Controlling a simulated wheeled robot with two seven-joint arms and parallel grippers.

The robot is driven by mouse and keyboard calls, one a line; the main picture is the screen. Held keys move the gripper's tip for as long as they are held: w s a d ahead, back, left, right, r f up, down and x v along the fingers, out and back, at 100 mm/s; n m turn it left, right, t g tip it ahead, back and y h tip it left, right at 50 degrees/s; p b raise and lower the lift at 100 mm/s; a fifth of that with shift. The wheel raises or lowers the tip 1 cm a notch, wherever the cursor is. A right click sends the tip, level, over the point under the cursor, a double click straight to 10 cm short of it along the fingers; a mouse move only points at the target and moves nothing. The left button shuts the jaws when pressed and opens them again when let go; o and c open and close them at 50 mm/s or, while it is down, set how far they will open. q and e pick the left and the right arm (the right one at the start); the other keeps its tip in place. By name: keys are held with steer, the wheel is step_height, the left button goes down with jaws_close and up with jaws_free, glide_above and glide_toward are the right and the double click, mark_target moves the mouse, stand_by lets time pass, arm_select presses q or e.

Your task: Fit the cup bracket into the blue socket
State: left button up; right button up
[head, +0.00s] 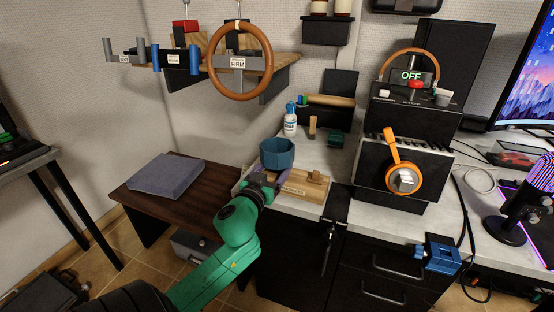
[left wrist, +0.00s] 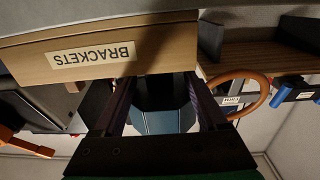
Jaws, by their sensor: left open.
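The cup bracket (head: 277,152), a dark blue faceted cup, stands at the wooden tray labelled BRACKETS (head: 296,189) on the left end of the desk. My left gripper (head: 266,177) is open just in front of it, low by the tray. In the left wrist view the cup bracket (left wrist: 160,118) shows between the two fingers, with a gap visible; I cannot tell if either finger touches it. A blue clamp-like fitting (head: 439,254), seemingly the blue socket, is on the desk's front edge at the right. My right gripper is not in view.
A black box with an orange lever (head: 402,160) stands on the desk between tray and blue fitting. A white bottle (head: 290,122) is behind the cup. A wall shelf with a steering wheel (head: 240,62) hangs above left. A microphone (head: 515,210) stands at the right.

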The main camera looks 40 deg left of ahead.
arm_select(q)
steer(key=shift+x, duration=0.95)
steer(key=shift+s+d, duration=0.1)
steer(key=shift+c, duration=0.9)
jaws_close()
